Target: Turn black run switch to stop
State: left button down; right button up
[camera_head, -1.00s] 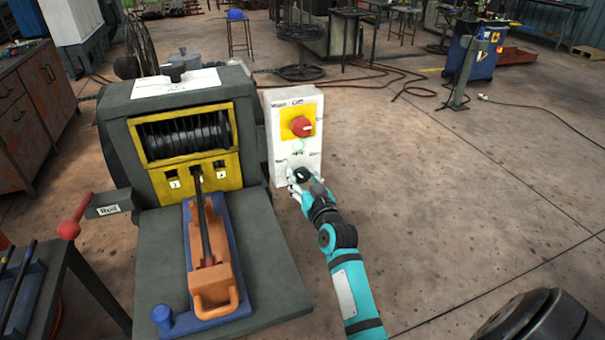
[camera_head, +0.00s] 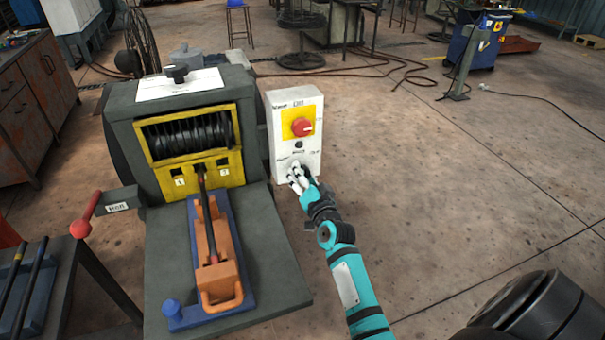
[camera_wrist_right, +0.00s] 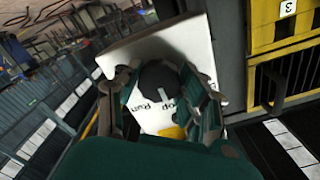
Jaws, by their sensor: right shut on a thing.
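The white control box (camera_head: 311,108) stands right of the machine. The black run switch (camera_wrist_right: 158,80) shows in the right wrist view as a round knob with a pale pointer mark, in front of the box's white face. "Run" and part of "Stop" can be read beside it. My right gripper (camera_head: 297,175) is at the box's lower front, shut on the switch, with a finger on either side of it in the right wrist view (camera_wrist_right: 163,95). In the head view the fingers hide the switch. My left gripper is not in view.
A red knob (camera_head: 302,127) on a yellow plate sits above the switch, with a small dark lamp (camera_head: 298,145) between them.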

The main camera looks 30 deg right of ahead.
dwell(0.4)
jog(key=o, duration=1.2)
jog(key=v, duration=1.2)
